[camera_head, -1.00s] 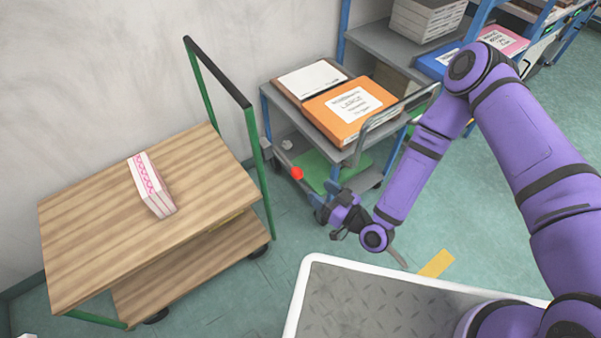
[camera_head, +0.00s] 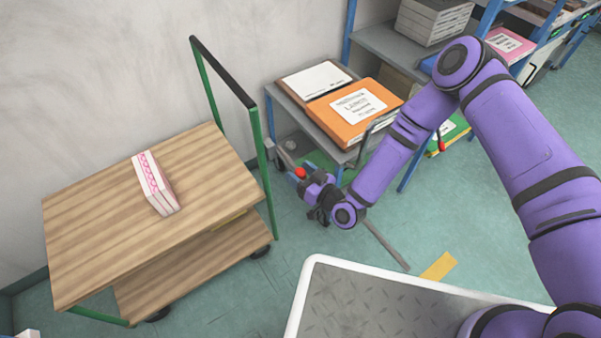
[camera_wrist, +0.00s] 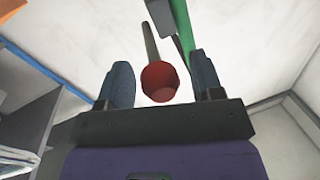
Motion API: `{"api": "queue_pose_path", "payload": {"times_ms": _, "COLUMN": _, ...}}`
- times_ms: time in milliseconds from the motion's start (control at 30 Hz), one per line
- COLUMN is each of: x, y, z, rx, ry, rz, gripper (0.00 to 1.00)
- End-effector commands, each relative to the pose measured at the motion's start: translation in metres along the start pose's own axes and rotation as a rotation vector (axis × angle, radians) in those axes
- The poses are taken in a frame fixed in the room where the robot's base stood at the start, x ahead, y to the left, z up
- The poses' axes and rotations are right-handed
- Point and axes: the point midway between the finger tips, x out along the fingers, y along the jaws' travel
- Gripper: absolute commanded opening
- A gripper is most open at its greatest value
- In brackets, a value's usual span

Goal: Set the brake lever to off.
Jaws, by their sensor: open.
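Gaps show between the knob and both fingers.
The grey cart carries an orange binder (camera_head: 352,110) and a white-topped one (camera_head: 314,80). A wooden trolley (camera_head: 95,220) with a green frame (camera_head: 258,150) and a pink-and-white box (camera_head: 156,183) stands close to the left. Open floor (camera_head: 420,215) lies to the right.

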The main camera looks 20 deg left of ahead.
Motion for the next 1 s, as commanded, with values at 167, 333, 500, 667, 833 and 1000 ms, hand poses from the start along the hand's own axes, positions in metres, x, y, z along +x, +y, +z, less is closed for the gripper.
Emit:
{"api": "queue_pose_path", "payload": {"times_ms": 167, "x": 0.0, "y": 0.0, "z": 0.0, "rx": 0.0, "ry": 0.0, "rz": 0.0, "gripper": 0.26}}
{"api": "queue_pose_path", "payload": {"times_ms": 333, "x": 0.0, "y": 0.0, "z": 0.0, "rx": 0.0, "ry": 0.0, "rz": 0.0, "gripper": 0.0}}
{"api": "queue_pose_path", "payload": {"times_ms": 500, "x": 0.0, "y": 0.0, "z": -0.002, "rx": 0.002, "ry": -0.011, "rz": 0.002, "gripper": 0.0}}
{"api": "queue_pose_path", "payload": {"times_ms": 667, "x": 0.0, "y": -0.001, "z": -0.009, "rx": 0.011, "ry": -0.056, "rz": 0.011, "gripper": 0.0}}
{"api": "queue_pose_path", "payload": {"times_ms": 833, "x": 0.002, "y": -0.004, "z": -0.022, "rx": 0.029, "ry": -0.153, "rz": 0.028, "gripper": 0.0}}
{"api": "queue_pose_path", "payload": {"times_ms": 1000, "x": 0.006, "y": -0.006, "z": -0.04, "rx": 0.055, "ry": -0.293, "rz": 0.056, "gripper": 0.0}}
